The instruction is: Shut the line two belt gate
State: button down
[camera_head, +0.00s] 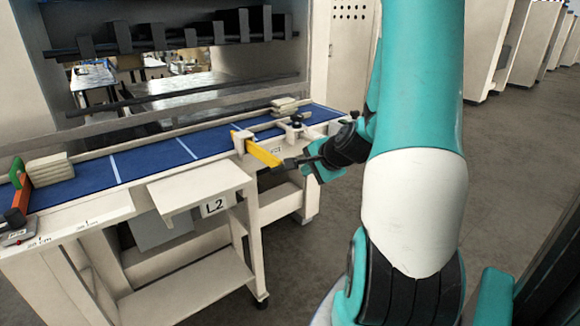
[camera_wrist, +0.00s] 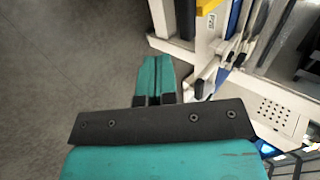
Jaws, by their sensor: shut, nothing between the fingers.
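The yellow gate bar (camera_head: 262,152) is hinged at a white bracket on the front edge of the blue belt (camera_head: 205,148), near the L2 sign (camera_head: 213,206). It slants forward and right, with its near end out past the belt edge. A yellow piece (camera_wrist: 208,5) also shows at the top of the wrist view. My gripper (camera_head: 316,169) is just right of the bar's near end, where a dark piece shows; I cannot tell if they touch. In the wrist view my gripper's teal fingers (camera_wrist: 155,68) are together and empty, over bare floor.
A red-orange bar (camera_head: 22,192) with a green part stands at the belt's left end. Stacks of flat kraft-coloured packs (camera_head: 50,168) lie on the belt at both ends. A white shelf (camera_head: 195,185) juts out in front. Grey floor is clear to the right.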

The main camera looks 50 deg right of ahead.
jog(key=w+d+f+p, duration=0.1)
jog(key=w+f+p, duration=0.2)
jog(key=w, duration=0.4)
jog(key=shift+w+d+f, duration=0.3)
jog(key=shift+d, duration=0.1)
